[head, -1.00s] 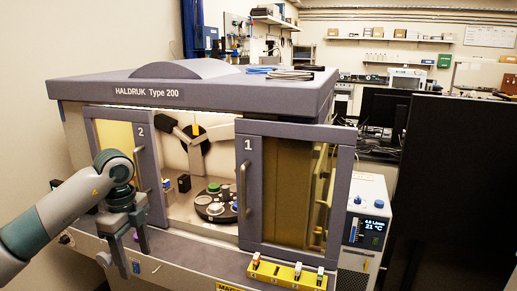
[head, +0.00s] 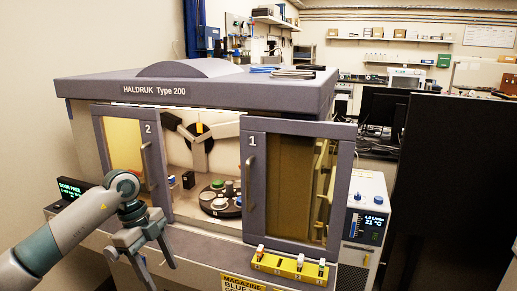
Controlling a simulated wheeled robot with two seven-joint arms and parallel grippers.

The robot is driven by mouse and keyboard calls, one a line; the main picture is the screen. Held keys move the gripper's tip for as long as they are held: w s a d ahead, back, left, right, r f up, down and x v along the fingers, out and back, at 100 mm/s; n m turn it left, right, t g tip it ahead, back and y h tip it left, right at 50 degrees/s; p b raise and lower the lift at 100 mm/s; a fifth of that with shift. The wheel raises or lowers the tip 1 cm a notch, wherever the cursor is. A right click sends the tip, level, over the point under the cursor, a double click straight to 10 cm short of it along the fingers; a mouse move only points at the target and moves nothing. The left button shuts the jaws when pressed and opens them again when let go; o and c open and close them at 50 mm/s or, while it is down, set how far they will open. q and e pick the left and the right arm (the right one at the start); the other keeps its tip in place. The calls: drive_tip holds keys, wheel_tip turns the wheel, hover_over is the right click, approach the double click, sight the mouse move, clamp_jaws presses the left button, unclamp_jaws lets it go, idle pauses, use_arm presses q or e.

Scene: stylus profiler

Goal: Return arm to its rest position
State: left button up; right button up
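My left arm (head: 75,225) comes in from the lower left, in front of the HALDRUK Type 200 machine (head: 200,88). Its gripper (head: 143,260) points down in front of the machine's lower left front. The two fingers are spread apart, with nothing visible between them. The gripper stands apart from door 2 (head: 127,155) and its handle (head: 147,165). My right gripper is not in view.
Between door 2 and door 1 (head: 288,185) a gap shows a turntable (head: 220,209) with several small pieces and a dark angled mechanism (head: 205,148). A yellow magazine (head: 290,266) sits at the front. A display unit (head: 368,228) stands at right, a dark panel (head: 450,190) beyond.

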use_arm(q)
drive_tip(key=w+d+f+n+t+h, duration=0.2)
drive_tip(key=w+d+f+t+h, duration=0.15)
drive_tip(key=d+f+h, duration=1.15)
drive_tip(key=s+a+f+n+t+y, duration=0.2)
drive_tip(key=a+f+n+t+y, duration=0.15)
drive_tip(key=f, duration=0.65)
drive_tip(key=s+a+f+n+t+y, duration=0.25)
drive_tip(key=f+n+y, duration=0.2)
drive_tip(key=f, duration=0.45)
drive_tip(key=s+a+f+n+t+y, duration=0.1)
drive_tip(key=a+f+n+t+y, duration=0.3)
drive_tip(key=f, duration=0.6)
drive_tip(key=s+a+f+n+g+y, duration=0.2)
drive_tip(key=s+a+f+g, duration=0.1)
drive_tip(key=s+f, duration=0.8)
drive_tip(key=s+a+f+n+g+y, duration=0.2)
drive_tip(key=s+a+f+n, duration=0.1)
drive_tip(key=s+f, duration=0.85)
drive_tip(key=s+f+g+y, duration=0.1)
drive_tip(key=s+f+g, duration=0.2)
drive_tip(key=s, duration=1.3)
drive_tip(key=s+f+g, duration=0.3)
drive_tip(key=s, duration=1.3)
drive_tip(key=shift+n+g+y, duration=0.35)
drive_tip(key=shift+n+y, duration=0.05)
